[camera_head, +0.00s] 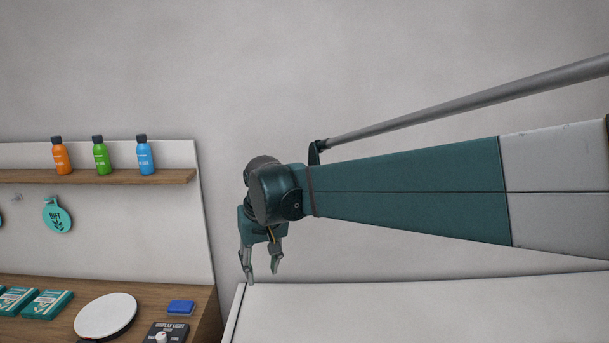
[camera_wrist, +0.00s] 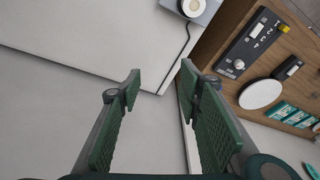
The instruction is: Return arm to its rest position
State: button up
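My gripper (camera_head: 262,274) hangs fingers-down at the end of my outstretched arm, in front of the grey wall, and appears above the left end of a white counter in the head view. In the wrist view my gripper (camera_wrist: 158,88) has its two green pads well apart with nothing between them. The gap between the pads looks onto the white counter's edge and the floor or wall beyond. The gripper appears to touch nothing.
The white counter (camera_head: 420,312) looks bare in the head view. Left of it, a wooden counter (camera_head: 205,305) bears a white round plate (camera_head: 105,315), a blue block (camera_head: 181,307) and teal boxes (camera_head: 45,304). Orange (camera_head: 61,158), green (camera_head: 101,158) and blue (camera_head: 145,158) bottles stand on a shelf (camera_head: 150,177).

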jog(key=s+d+m+t, duration=0.2)
jog(key=s+d, duration=0.7)
jog(key=d, duration=0.4)
jog(key=s+d+m+t, duration=0.1)
jog(key=s+d, duration=0.7)
jog(key=d, duration=0.6)
jog(key=s+d+f+m+t+h, duration=0.1)
jog(key=s+d+f, duration=0.4)
jog(key=s, duration=0.3)
jog(key=shift+s+d+f+m, duration=0.2)
jog(key=shift+d+m, duration=0.1)
jog(key=shift+d, duration=0.45)
jog(key=shift+f+b, duration=0.1)
jog(key=shift+b, duration=0.25)
notch_tip(320, 180, down, 16)
jog(key=b, duration=1.5)
jog(key=shift+r+b, duration=0.2)
jog(key=shift+b, duration=0.1)
jog(key=shift+d+r, duration=0.1)
jog(key=shift+c, duration=0.9)
